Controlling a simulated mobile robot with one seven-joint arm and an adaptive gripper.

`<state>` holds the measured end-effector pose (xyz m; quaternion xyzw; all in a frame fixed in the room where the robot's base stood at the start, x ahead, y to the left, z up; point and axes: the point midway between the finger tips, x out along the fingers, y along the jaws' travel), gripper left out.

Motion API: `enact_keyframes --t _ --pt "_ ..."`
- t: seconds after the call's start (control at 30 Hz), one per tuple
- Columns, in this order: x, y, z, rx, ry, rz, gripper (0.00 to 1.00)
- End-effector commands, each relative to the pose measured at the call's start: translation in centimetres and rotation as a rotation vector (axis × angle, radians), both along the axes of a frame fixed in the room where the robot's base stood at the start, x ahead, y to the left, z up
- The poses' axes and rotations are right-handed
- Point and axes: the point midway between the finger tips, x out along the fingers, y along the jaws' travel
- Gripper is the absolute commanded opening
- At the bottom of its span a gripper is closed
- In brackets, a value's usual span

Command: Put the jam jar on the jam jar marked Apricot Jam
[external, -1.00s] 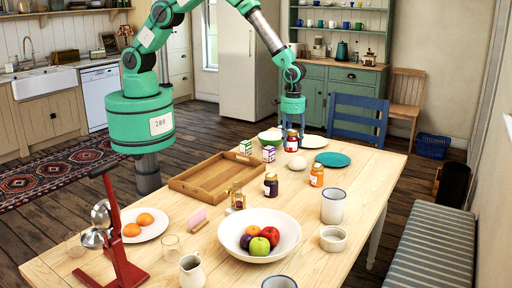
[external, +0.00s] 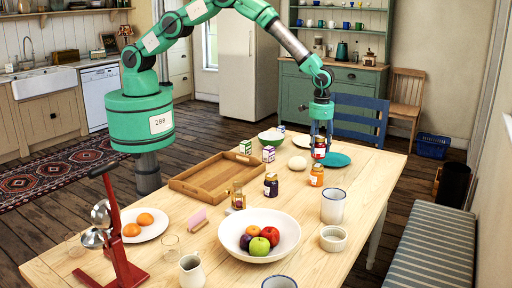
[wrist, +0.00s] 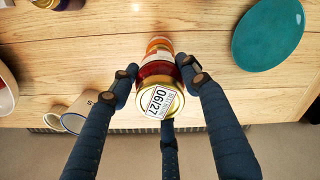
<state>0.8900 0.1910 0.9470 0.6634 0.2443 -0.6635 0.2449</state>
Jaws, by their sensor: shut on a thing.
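My gripper (external: 320,125) is shut on a jam jar with red contents (external: 319,148). In the wrist view its gold lid with an "06/27" sticker (wrist: 160,100) faces the camera between my fingers (wrist: 160,82). An orange jam jar with a pale label (external: 316,177) stands upright on the table, just below the held jar in the external view. Its orange side also shows beyond the held jar in the wrist view (wrist: 159,44). Its label is too small to read. I cannot tell whether the two jars touch. A dark jam jar (external: 271,186) stands to the left.
A teal plate (external: 338,160) lies close behind the orange jar. A fruit bowl (external: 229,232) and wooden tray (external: 184,186) are further left. Bare wood lies right of the orange jar.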

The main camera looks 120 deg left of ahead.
Motion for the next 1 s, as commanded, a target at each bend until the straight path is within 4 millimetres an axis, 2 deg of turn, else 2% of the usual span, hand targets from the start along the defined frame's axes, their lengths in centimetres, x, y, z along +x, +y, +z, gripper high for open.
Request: enact_keyframes --t 0.43,0.8,1.0 --pt "0.2 0.0 -0.2 0.000 0.000 0.000 0.08" --pt "0.2 0.0 -3.1 0.000 0.000 0.000 0.08" --pt "0.2 0.0 -3.5 0.000 -0.001 0.000 0.08"
